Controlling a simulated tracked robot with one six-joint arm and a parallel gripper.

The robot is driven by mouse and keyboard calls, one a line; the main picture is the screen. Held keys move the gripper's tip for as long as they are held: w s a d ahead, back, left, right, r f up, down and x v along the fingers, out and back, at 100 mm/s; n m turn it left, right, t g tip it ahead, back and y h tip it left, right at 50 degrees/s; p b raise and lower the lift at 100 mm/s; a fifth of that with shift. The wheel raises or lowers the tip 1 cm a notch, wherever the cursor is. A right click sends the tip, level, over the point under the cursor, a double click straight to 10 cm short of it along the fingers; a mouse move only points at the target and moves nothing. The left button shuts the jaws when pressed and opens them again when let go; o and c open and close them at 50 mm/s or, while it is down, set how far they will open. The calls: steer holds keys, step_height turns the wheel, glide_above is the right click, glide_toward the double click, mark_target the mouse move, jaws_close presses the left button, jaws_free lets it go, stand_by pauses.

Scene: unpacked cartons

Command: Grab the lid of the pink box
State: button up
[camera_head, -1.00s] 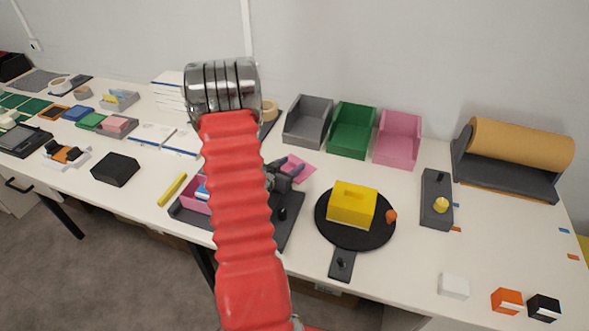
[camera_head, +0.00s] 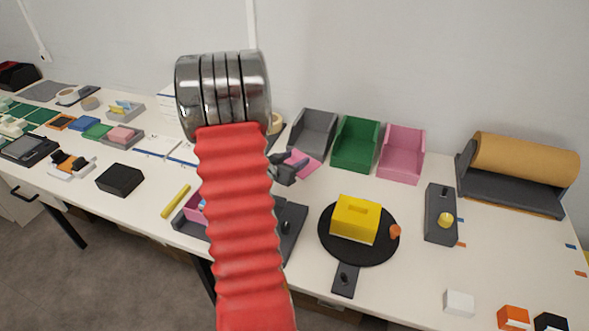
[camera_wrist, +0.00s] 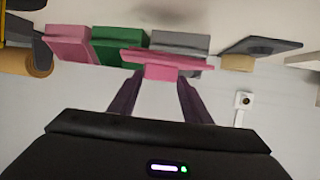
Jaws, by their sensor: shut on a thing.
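My gripper (camera_head: 290,166) is shut on the pink lid (camera_head: 305,161) and holds it above the table, behind the right side of my red arm. In the wrist view the pink lid (camera_wrist: 165,59) has a small block (camera_wrist: 160,72) that sits between my two dark fingers (camera_wrist: 155,90). The pink box (camera_head: 194,208) is in a dark tray on the table, left of my arm. My arm hides much of the box.
Grey (camera_head: 314,131), green (camera_head: 355,143) and pink (camera_head: 401,153) bins stand along the wall. A yellow block (camera_head: 355,222) sits on a black round plate (camera_head: 332,250) right of my arm. A brown roll (camera_head: 525,160) stands far right.

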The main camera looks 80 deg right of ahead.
steer(key=shift+r, duration=0.75)
